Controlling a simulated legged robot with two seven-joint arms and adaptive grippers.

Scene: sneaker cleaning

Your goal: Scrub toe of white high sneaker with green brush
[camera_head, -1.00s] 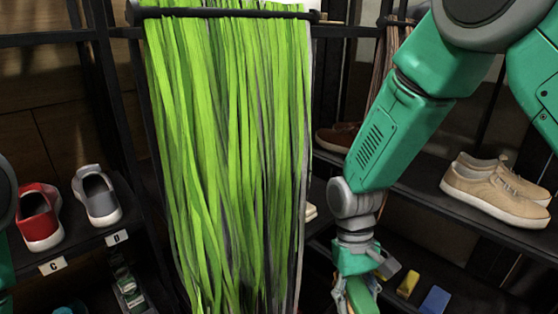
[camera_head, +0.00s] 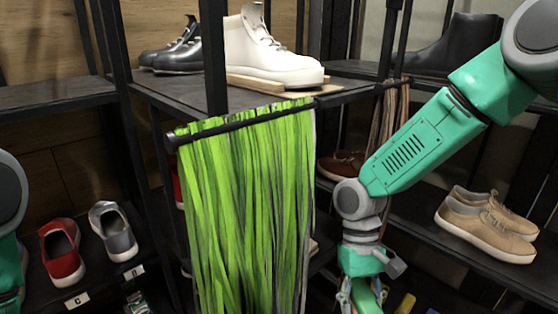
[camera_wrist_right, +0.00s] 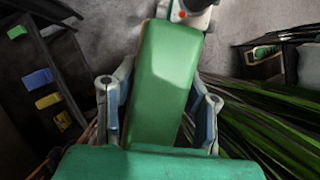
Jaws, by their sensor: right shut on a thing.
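The white high sneaker (camera_head: 262,50) stands upright on a wooden board (camera_head: 290,92) on the upper shelf, its toe pointing right. Its lower left is hidden by a black post. My right gripper (camera_head: 362,300) is at the bottom of the head view, low and to the right of the sneaker, well apart from it. In the right wrist view its fingers (camera_wrist_right: 158,118) are shut on the green brush (camera_wrist_right: 165,75), whose green body lies between them. The bristles cannot be made out. My left gripper is out of view; only part of that arm shows at the left edge.
Green hanging strips (camera_head: 245,210) on a black bar (camera_head: 250,122) hang below the sneaker's shelf, left of my right gripper. Dark boots (camera_head: 178,50) stand left of the sneaker. Beige shoes (camera_head: 485,222) and red (camera_head: 60,250) and grey (camera_head: 113,230) shoes are on lower shelves.

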